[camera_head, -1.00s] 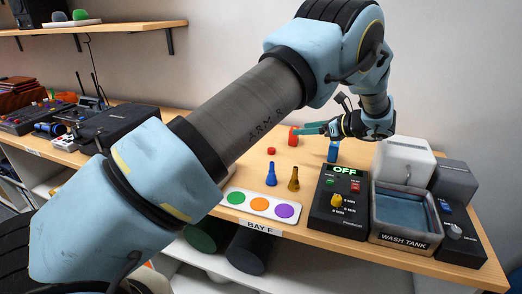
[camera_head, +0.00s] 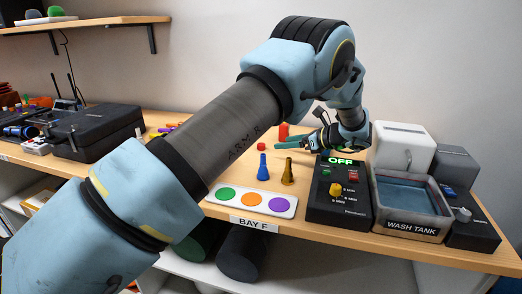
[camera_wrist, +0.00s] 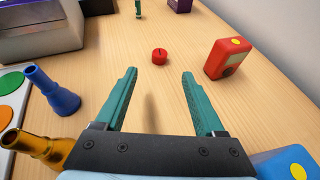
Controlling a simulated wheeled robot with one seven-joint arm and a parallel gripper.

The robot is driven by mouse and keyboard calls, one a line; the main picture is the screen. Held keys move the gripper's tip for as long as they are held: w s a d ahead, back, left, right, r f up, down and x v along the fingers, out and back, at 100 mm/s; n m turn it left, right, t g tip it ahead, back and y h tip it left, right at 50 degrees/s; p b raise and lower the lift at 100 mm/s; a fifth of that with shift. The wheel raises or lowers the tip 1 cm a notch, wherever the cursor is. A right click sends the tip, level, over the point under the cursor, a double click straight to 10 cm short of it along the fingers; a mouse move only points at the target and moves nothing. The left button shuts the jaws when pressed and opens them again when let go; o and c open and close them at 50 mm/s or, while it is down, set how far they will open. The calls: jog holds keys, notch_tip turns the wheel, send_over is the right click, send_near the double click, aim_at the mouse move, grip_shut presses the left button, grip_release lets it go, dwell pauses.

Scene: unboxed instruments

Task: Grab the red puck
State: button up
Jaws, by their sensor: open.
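The red puck (camera_wrist: 159,56) lies flat on the wooden table, ahead of my open fingers in the wrist view. It also shows in the head view (camera_head: 262,146) as a small red disc behind the blue cone. My gripper (camera_wrist: 158,75) is open and empty, its two teal fingers low over the table. In the head view my gripper (camera_head: 283,143) reaches in from the right, with the puck just beyond its fingertips. The puck lies roughly in line with the gap between the fingers, not between them.
A red box with a yellow button (camera_wrist: 229,58) stands right of the puck. A blue cone (camera_wrist: 50,90) and a brass cone (camera_wrist: 32,145) stand left of my gripper. A blue device (camera_wrist: 290,165) is close at lower right. Table around the puck is clear.

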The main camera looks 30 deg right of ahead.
jog(key=p+x, duration=0.3)
jog(key=x, duration=0.6)
jog(key=shift+w+a+f, duration=0.2)
jog(key=shift+w, duration=0.1)
grip_shut()
